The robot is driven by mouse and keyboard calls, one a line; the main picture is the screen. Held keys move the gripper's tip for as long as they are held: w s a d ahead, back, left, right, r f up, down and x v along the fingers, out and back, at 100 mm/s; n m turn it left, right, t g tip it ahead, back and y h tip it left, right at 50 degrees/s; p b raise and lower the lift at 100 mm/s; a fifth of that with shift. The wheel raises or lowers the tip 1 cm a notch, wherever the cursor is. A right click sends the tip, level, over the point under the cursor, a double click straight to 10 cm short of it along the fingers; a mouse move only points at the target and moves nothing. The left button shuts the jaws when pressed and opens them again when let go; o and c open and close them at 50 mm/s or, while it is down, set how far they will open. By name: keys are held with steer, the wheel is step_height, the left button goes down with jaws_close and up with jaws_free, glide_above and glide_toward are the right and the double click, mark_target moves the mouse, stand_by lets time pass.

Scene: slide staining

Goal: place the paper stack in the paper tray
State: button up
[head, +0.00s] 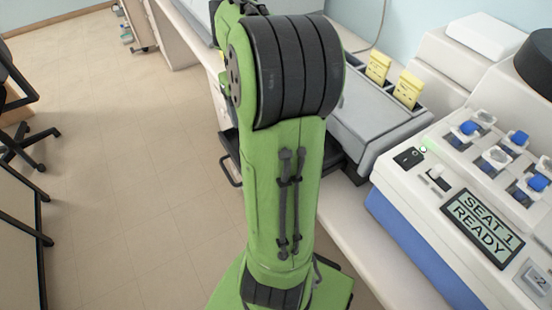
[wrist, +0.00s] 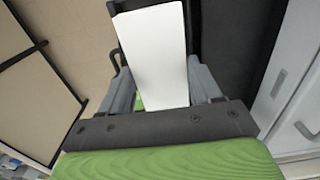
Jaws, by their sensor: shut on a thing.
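The paper stack (wrist: 155,50) is a white block of sheets in the wrist view. My gripper (wrist: 158,80) is shut on it, with one grey finger on each side. The stack extends away past the fingers. In the head view, my green arm hides both the gripper and the stack. A black tray-like part (head: 230,146) with a wire handle sticks out low beside the grey machine, partly behind my arm. I take it for the paper tray, but its inside is hidden. A dark surface (wrist: 228,45) lies beyond the stack in the wrist view; I cannot tell whether it is the tray.
The grey machine (head: 375,125) with yellow notes stands on the bench. The white stainer (head: 405,190), with a "SEAT 1 READY" screen and blue-capped parts, stands at right. Open tiled floor (head: 120,170) lies left, with a chair (head: 30,135) at the far left.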

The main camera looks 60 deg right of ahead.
steer(key=f+b, duration=0.2)
steer(key=f, duration=0.7)
steer(key=shift+w+f+b, duration=0.2)
steer(key=shift+b, duration=0.15)
steer(key=shift+f, duration=0.2)
steer(key=o, duration=0.9)
steer(key=shift+o, duration=0.2)
